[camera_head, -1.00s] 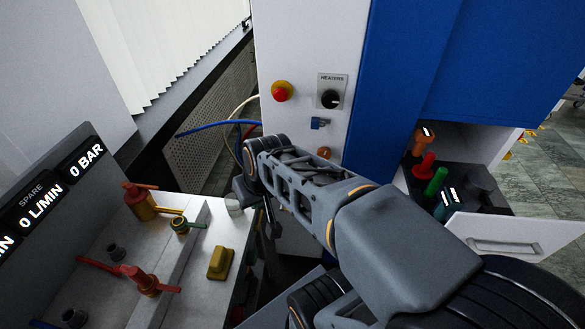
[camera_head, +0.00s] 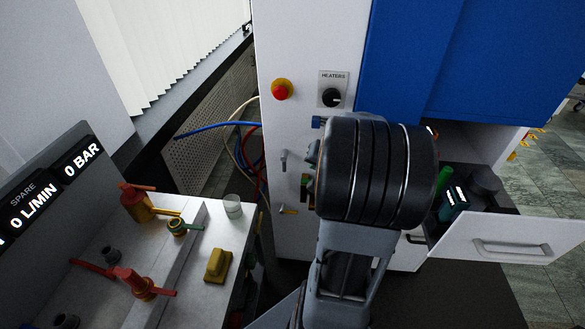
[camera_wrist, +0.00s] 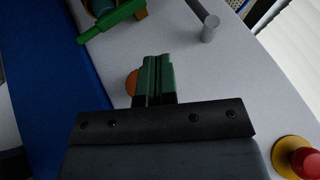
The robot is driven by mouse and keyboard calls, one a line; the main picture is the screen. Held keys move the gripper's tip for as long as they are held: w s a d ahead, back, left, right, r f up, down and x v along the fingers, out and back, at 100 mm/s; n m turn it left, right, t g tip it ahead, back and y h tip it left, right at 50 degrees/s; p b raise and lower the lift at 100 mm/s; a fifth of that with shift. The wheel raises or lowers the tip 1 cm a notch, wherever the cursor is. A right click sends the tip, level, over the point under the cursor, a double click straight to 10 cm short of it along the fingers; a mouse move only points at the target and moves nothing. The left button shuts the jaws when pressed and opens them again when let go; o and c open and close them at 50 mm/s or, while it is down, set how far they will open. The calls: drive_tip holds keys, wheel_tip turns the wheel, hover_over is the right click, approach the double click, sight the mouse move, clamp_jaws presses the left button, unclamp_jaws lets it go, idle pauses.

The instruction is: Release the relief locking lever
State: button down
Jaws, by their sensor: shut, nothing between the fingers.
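No lever in view has a readable "relief" label, so I cannot tell which one is the relief locking lever. In the wrist view a green lever (camera_wrist: 110,22) on a round mount and a grey lever (camera_wrist: 205,24) stand out from the white cabinet face. My gripper (camera_wrist: 153,62) is shut and empty in front of that face, apart from both levers. An orange knob (camera_wrist: 131,82) is partly hidden behind its fingers. In the head view the grey lever (camera_head: 284,158) and a small yellow-tipped lever (camera_head: 289,211) show left of my arm, which hides the gripper.
A red-and-yellow stop button (camera_head: 282,89) and a HEATERS knob (camera_head: 332,97) sit above. An open drawer (camera_head: 525,226) juts out at right. A bench at left carries a red lever (camera_head: 142,284), a yellow block (camera_head: 218,265) and a glass (camera_head: 233,207). Hoses (camera_head: 243,150) hang behind.

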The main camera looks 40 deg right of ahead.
sight(285, 162)
drive_tip(key=b+x, duration=0.1)
drive_tip(key=x, duration=0.9)
drive_tip(key=shift+s+a, duration=0.1)
drive_tip(key=shift+a, duration=0.05)
drive_tip(key=shift+w+a+p, duration=0.4)
drive_tip(key=shift+w+a, duration=0.15)
drive_tip(key=shift+w, duration=0.3)
drive_tip(key=shift+w+a+p, duration=0.4)
drive_tip(key=shift+w+a, duration=0.15)
drive_tip(key=shift+w, duration=0.35)
drive_tip(key=shift+f+b, duration=0.15)
drive_tip(key=shift+b, duration=0.3)
drive_tip(key=shift+y+b, duration=0.3)
drive_tip(key=shift+b, duration=0.65)
